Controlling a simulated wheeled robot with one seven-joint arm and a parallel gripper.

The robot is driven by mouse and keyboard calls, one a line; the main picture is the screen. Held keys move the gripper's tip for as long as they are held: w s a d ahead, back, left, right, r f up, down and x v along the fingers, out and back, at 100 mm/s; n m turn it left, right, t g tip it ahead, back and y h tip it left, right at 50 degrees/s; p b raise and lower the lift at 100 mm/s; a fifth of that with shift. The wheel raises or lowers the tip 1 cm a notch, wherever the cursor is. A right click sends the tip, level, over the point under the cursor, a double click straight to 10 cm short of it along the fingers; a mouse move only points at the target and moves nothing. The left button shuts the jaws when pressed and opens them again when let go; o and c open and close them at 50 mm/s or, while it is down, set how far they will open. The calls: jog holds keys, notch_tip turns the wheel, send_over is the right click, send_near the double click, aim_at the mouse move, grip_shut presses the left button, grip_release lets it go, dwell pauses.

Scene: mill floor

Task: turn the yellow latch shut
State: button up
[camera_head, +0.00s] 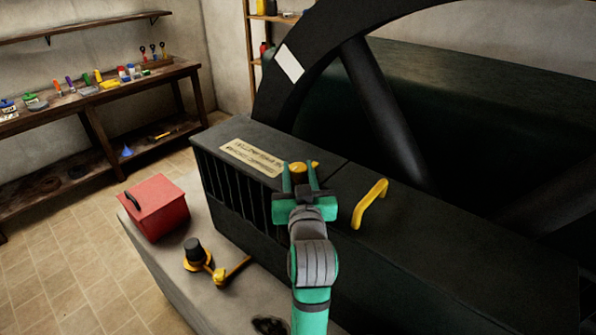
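The yellow latch (299,167) sits on top of the dark machine housing (440,255), near the seam between its two sections. A short part of it points to the right. My gripper (300,172) is over the housing with its two green fingers apart, one on each side of the latch's rounded part. I cannot tell whether the fingers touch it. The fingers and palm hide part of the latch.
A yellow handle (370,203) stands on the housing to the right of my gripper. A large black wheel (375,105) rises behind. A red box (157,207) and a yellow lever piece with a black knob (194,252) are at left. A workbench (95,103) stands farther back.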

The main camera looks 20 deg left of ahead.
jog(key=shift+a+h, duration=0.1)
jog(key=shift+h, duration=0.2)
jog(key=shift+c, duration=0.3)
jog(key=shift+a+m+t+h, duration=0.1)
jog(key=shift+m+t+h, duration=0.6)
jog(key=shift+m+h, duration=1.2)
jog(key=m+h, duration=0.3)
jog(key=h, duration=0.2)
jog(key=m+g+h, duration=0.1)
jog(key=m+h, duration=0.1)
jog(key=h, duration=0.3)
jog(key=shift+m, duration=0.4)
jog(key=m+g+h, duration=0.3)
jog(key=h, duration=0.2)
jog(key=shift+m, duration=0.3)
jog(key=m+g+h, duration=0.4)
jog(key=g, duration=0.2)
jog(key=shift+m, duration=0.3)
jog(key=shift+d+f+h, duration=0.1)
jog(key=shift+d+h, duration=0.1)
jog(key=shift+h, duration=0.1)
jog(key=o, duration=1)
jog(key=shift+o, duration=0.2)
jog(key=shift+a, duration=0.15)
jog(key=v, duration=1)
jog(key=shift+a, duration=0.3)
